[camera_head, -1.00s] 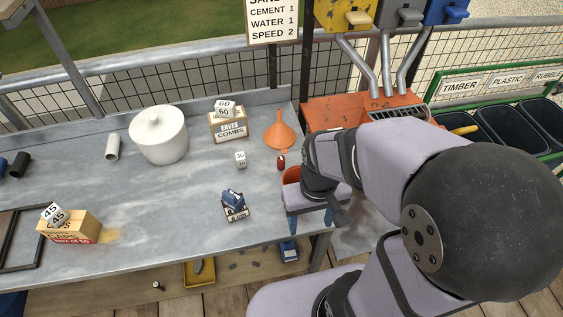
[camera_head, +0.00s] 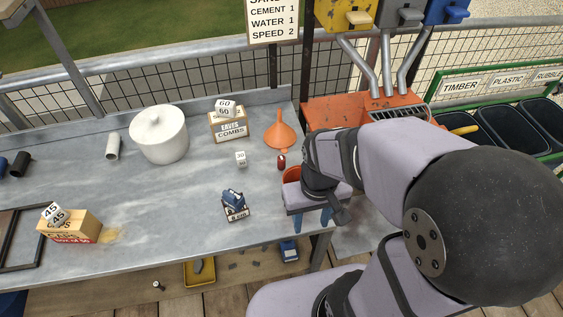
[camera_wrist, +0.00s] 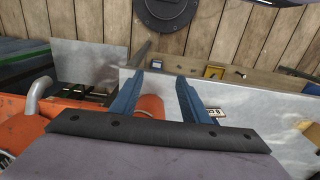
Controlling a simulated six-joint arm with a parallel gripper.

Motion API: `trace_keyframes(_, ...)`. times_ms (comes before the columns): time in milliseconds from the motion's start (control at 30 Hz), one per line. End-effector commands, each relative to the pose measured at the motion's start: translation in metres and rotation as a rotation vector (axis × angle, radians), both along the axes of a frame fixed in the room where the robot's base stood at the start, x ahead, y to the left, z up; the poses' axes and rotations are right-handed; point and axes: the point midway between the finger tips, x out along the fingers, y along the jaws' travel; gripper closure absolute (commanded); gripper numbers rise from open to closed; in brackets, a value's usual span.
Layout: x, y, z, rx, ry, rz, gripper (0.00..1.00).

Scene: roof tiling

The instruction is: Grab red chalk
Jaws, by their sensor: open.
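A small dark red piece (camera_head: 281,162), which looks like the red chalk, is on the grey bench near its right end, just below the orange funnel. My gripper (camera_head: 312,220) is open and empty, its two blue fingers apart over the bench's front right corner. It is nearer the front edge than the red piece. The red piece cannot be made out in the wrist view.
An orange machine (camera_head: 330,112) is at right.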

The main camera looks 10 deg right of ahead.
Motion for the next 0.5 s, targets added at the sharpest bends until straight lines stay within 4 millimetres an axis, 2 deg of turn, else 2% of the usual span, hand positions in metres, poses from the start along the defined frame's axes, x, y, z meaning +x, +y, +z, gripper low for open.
trace_keyframes(400,0.001,0.000,0.050,0.000,-0.007,0.000,0.58)
trace_keyframes(500,0.006,-0.003,0.046,-0.034,0.027,0.080,0.58)
